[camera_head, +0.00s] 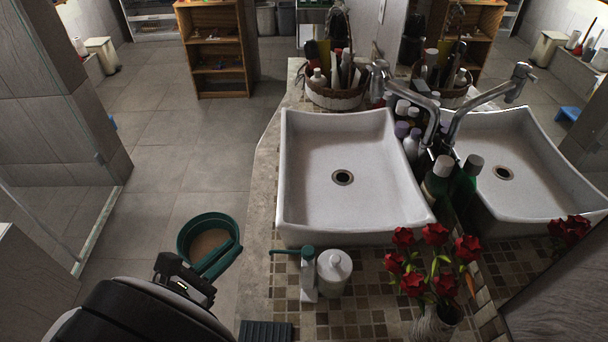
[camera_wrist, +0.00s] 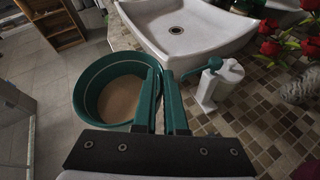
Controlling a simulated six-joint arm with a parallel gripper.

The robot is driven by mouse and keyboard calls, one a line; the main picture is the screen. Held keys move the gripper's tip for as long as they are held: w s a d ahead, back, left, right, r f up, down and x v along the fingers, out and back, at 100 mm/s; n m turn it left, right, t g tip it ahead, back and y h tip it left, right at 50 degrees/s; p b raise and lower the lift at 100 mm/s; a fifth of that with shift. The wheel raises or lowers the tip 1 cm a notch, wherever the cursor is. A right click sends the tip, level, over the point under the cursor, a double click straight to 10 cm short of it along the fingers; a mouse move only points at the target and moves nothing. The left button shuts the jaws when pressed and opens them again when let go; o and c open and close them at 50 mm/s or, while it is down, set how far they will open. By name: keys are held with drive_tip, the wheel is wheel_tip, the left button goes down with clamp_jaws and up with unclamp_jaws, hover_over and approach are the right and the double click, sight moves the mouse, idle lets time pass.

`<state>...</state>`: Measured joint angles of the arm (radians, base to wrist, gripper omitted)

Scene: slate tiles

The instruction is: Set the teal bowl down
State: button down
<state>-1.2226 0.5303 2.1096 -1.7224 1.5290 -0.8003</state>
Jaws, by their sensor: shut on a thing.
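The teal bowl (camera_head: 183,236) is round, with a tan-brown surface inside. It hangs just left of the counter edge with the floor behind it. It also shows in the wrist view (camera_wrist: 82,92), at the left of the fingers. My gripper (camera_head: 236,250) is shut on the bowl's near right rim. In the wrist view, the two long teal fingers (camera_wrist: 159,72) lie close together at the rim, and they hide part of it. The bowl looks roughly level. I cannot tell how high it is above the floor.
The stone counter (camera_head: 262,190) carries a white sink (camera_head: 300,225), a teal-topped dispenser (camera_head: 308,280), a white jar (camera_head: 333,275), a black ridged mat (camera_head: 265,331) and red flowers (camera_head: 434,234). A basket of toiletries (camera_head: 335,98) stands behind. A mirror is on the right. Counter space is narrow left of the sink.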

drive_tip(key=w+d+r, duration=0.7)
drive_tip(key=d+r, duration=0.2)
drive_tip(key=d, duration=0.2)
drive_tip(key=w+d+r, duration=0.7)
drive_tip(key=d+r, duration=0.2)
drive_tip(key=d, duration=0.2)
drive_tip(key=w+d+f, duration=0.2)
drive_tip(key=w+d, duration=0.3)
drive_tip(key=d, duration=0.1)
drive_tip(key=w+d+f+m+g+h, duration=0.1)
drive_tip(key=w+d+f, duration=0.4)
drive_tip(key=d+f, duration=0.3)
drive_tip(key=w+d+f+m+g+h, duration=0.1)
drive_tip(key=w+d+f, duration=0.35)
drive_tip(key=f, duration=0.55)
drive_tip(key=w+a+f, duration=0.6)
drive_tip(key=a+f, duration=0.1)
drive_tip(key=shift+w+a+f, duration=0.1)
drive_tip(key=shift+w, duration=0.3)
drive_tip(key=f, duration=0.4)
drive_tip(key=shift+w+a+f, duration=0.2)
drive_tip(key=shift+a, duration=0.1)
drive_tip(key=c, duration=1)
unclamp_jaws()
